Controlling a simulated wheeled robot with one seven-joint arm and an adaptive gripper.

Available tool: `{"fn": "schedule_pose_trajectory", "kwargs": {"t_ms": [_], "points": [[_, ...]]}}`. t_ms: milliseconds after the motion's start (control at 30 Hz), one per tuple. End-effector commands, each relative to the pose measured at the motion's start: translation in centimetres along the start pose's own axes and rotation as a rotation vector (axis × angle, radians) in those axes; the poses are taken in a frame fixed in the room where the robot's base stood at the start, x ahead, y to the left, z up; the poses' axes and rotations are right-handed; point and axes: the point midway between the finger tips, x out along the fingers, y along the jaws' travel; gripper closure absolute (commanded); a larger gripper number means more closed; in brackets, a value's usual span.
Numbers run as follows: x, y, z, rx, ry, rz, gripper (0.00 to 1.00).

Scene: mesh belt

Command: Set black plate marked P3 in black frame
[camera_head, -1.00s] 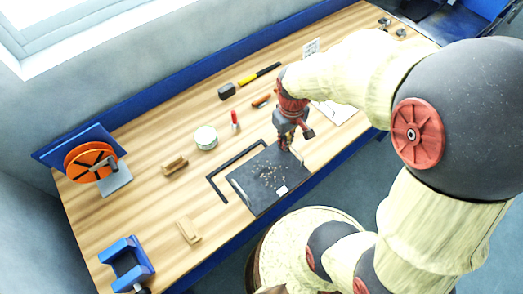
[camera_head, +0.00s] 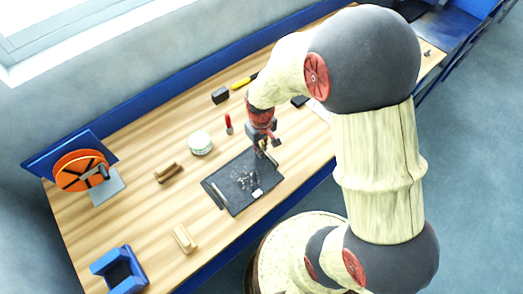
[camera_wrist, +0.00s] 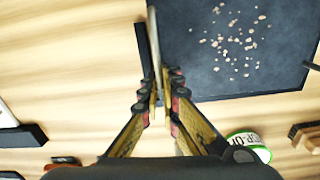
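The black plate (camera_head: 243,180) lies roughly flat, with pale specks and a white label (camera_head: 257,193) on it; the lettering is too small to read. In the wrist view the speckled plate (camera_wrist: 235,50) is at upper right. The black frame (camera_head: 218,195) lies under and around it; a narrow pale gap shows along its left side in the head view. Frame bars (camera_wrist: 255,94) border the plate in the wrist view. My gripper (camera_head: 264,152) is at the plate's right rear edge. In the wrist view its fingertips (camera_wrist: 160,88) close around a thin pale edge strip. Whether the plate rests fully inside the frame is unclear.
A round tin (camera_head: 201,143), a wooden block (camera_head: 168,173) and a red marker (camera_head: 228,124) stand behind and left of the plate. Another wooden block (camera_head: 184,237) and a blue holder (camera_head: 118,268) are front left. An orange spool (camera_head: 80,170) stands far left. Wood between is clear.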

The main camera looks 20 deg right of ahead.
Motion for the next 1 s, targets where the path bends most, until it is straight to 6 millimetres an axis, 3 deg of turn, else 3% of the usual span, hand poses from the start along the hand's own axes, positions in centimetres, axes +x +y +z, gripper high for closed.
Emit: {"fn": "schedule_pose_trajectory", "kwargs": {"t_ms": [167, 533, 833, 1000], "points": [[0.0, 0.0, 0.0, 0.001, 0.000, 0.000, 1.00], [0.1, 0.0, 0.1, 0.000, -0.001, 0.000, 0.77], [-0.1, 0.0, 0.0, 0.000, -0.001, 0.000, 0.77], [-1.8, 0.0, 0.0, 0.000, 0.001, 0.000, 0.77]]}}
